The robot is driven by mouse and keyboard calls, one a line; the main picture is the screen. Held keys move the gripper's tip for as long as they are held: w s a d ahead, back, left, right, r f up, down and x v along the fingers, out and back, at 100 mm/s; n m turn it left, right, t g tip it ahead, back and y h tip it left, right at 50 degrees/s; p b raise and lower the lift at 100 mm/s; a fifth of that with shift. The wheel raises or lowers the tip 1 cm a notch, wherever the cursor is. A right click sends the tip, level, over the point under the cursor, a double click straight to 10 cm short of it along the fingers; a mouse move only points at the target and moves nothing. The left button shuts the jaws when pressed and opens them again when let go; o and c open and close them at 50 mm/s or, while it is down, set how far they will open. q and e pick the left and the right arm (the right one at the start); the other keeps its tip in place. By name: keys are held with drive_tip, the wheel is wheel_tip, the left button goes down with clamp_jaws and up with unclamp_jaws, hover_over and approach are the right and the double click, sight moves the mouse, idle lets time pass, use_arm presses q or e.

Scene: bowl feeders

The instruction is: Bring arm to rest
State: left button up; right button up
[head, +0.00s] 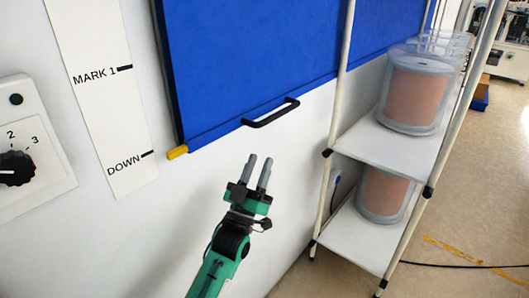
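My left gripper (257,174) is in the head view, on a green and black arm that comes up from the bottom edge. Its two grey fingers stand apart with nothing between them. It points up, in front of the white wall panel and below the black handle (270,112) of a blue shutter (255,60). In the picture a gap shows between the fingertips and the handle. My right gripper is out of view.
A white strip (105,90) reads MARK 1 and DOWN, beside a yellow pointer (177,152) on the shutter. A dial box (32,145) is at the left. A white rack (385,150) with clear containers (414,90) stands at the right. Floor beyond it holds a cable.

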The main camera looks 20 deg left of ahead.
use_arm(q)
drive_tip(key=shift+s+f, duration=0.35)
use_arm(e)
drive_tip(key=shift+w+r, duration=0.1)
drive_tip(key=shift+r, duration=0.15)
